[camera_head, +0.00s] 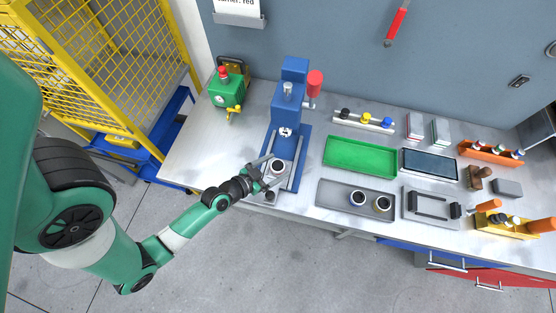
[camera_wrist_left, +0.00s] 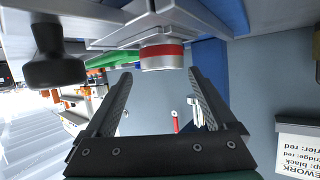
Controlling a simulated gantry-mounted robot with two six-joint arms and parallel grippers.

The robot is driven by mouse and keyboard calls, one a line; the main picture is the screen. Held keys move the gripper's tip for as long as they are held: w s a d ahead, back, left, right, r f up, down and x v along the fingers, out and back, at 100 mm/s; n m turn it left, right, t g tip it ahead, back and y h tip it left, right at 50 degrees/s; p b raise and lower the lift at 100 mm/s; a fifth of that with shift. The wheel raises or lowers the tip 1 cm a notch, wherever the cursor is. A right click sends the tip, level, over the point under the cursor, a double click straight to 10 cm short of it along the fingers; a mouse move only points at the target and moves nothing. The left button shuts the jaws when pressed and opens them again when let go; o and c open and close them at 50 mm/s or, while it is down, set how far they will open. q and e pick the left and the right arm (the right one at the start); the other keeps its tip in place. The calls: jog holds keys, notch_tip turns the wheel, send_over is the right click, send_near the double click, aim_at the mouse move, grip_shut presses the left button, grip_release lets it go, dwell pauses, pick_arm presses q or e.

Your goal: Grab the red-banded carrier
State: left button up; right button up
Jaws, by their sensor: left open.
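The red-banded carrier (camera_wrist_left: 162,55) is a short pale cylinder with a red ring in the left wrist view, just beyond my fingertips and roughly between them. In the head view the carrier (camera_head: 277,167) shows a dark round opening and sits at the front of the blue press (camera_head: 287,110), on its base between two grey rails. My left gripper (camera_head: 268,178) is open at the carrier's near left side; its fingers (camera_wrist_left: 160,85) show spread and empty in the wrist view. Contact cannot be told. My right gripper is not in view.
A grey tray (camera_head: 325,200) holds a blue-banded and a yellowish-banded carrier to the right. A green tray (camera_head: 360,155) lies behind it. A green box (camera_head: 226,92) with a red button stands back left. A black knob (camera_wrist_left: 54,62) is close by in the wrist view.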

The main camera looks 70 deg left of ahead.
aim_at(280, 163)
pick_arm(q)
jog(key=x, duration=0.5)
jog(key=shift+a+f, duration=0.2)
jog(key=shift+s, duration=0.15)
grip_shut()
